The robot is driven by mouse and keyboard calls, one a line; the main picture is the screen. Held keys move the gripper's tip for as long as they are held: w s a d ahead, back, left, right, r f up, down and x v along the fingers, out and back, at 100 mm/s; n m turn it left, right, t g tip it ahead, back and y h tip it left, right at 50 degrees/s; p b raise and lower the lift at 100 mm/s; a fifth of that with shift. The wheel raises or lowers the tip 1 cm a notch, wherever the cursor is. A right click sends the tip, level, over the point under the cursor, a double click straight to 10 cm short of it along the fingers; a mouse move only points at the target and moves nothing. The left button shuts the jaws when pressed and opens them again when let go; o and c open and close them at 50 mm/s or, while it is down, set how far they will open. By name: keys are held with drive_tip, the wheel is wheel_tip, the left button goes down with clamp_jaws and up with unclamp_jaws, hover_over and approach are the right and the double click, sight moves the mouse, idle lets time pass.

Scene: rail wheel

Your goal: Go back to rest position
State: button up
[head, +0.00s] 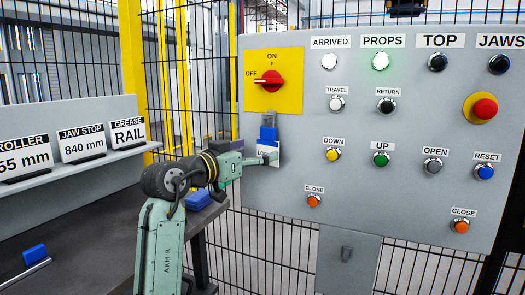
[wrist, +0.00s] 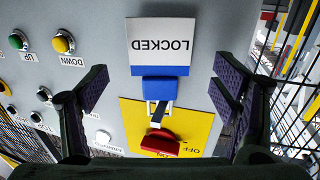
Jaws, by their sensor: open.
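My gripper (head: 265,158) is in front of the control panel (head: 400,205), below the red rotary switch (head: 269,81). In the wrist view my gripper (wrist: 160,92) is open, one finger on each side, with nothing held between them. A blue padlock (wrist: 160,90) with a white LOCKED tag (wrist: 160,42) sits between the fingers in that picture, at the panel beyond them. In the head view the padlock (head: 268,133) hangs under the yellow switch plate (head: 289,98), and my gripper partly hides the tag. The switch handle points to OFF.
Several push buttons and a red emergency stop (head: 481,108) are to the right. A dark bench (head: 60,262) with blue items and a grey sign shelf (head: 70,185) is at left. Mesh fencing stands behind.

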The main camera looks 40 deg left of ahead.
drive_tip(key=s, duration=0.8)
drive_tip(key=shift+s, duration=0.15)
